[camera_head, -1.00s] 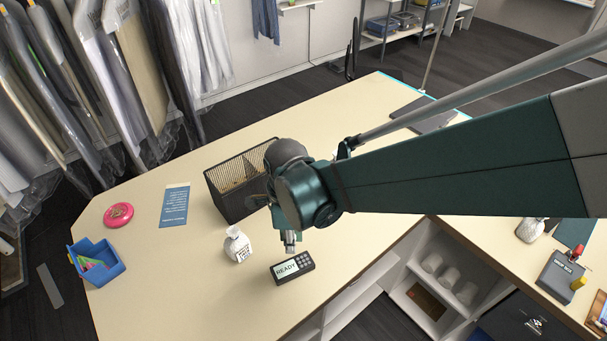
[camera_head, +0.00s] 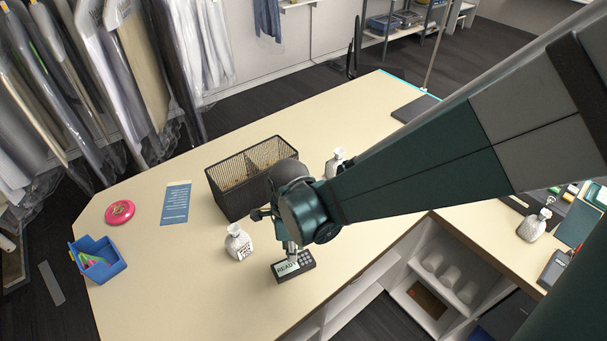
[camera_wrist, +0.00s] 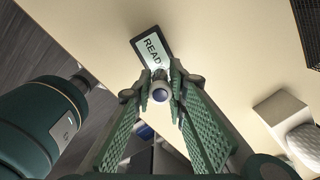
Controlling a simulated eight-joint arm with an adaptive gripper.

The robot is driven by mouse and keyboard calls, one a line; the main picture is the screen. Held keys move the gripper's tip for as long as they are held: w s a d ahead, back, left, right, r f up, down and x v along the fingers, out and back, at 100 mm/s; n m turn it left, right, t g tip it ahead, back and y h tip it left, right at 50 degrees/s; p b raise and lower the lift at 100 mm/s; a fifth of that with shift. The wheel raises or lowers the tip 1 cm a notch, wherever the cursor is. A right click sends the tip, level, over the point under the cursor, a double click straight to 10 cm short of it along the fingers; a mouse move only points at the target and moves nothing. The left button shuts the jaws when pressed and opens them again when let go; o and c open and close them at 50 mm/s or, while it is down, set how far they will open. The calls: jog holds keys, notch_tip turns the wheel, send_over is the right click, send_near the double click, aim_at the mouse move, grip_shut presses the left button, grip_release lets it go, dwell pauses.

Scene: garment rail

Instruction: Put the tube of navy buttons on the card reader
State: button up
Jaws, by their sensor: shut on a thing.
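The card reader (camera_head: 305,262) lies on the counter near its front edge, its screen lit with "READY". It also shows in the wrist view (camera_wrist: 147,40), just beyond the fingertips. My gripper (camera_wrist: 155,92) is shut on the tube of navy buttons (camera_wrist: 159,93), which has a pale round end with a dark blue centre. In the head view the tube (camera_head: 291,251) hangs upright below my gripper, over the screen end of the card reader. I cannot tell whether its lower end touches the reader.
A white bottle-shaped item with a printed label (camera_head: 238,242) stands close left of the reader. A black mesh basket (camera_head: 229,199) is behind. A blue leaflet (camera_head: 175,203), pink disc (camera_head: 120,212) and blue bin (camera_head: 97,262) lie left. The counter's front edge is close.

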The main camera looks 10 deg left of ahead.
jog(key=shift+f, duration=2.1)
jog(key=shift+f, duration=0.1)
jog(key=o, duration=0.9)
jog(key=shift+c, duration=0.2)
jog(key=shift+r, duration=0.2)
jog(key=shift+r, duration=5.95)
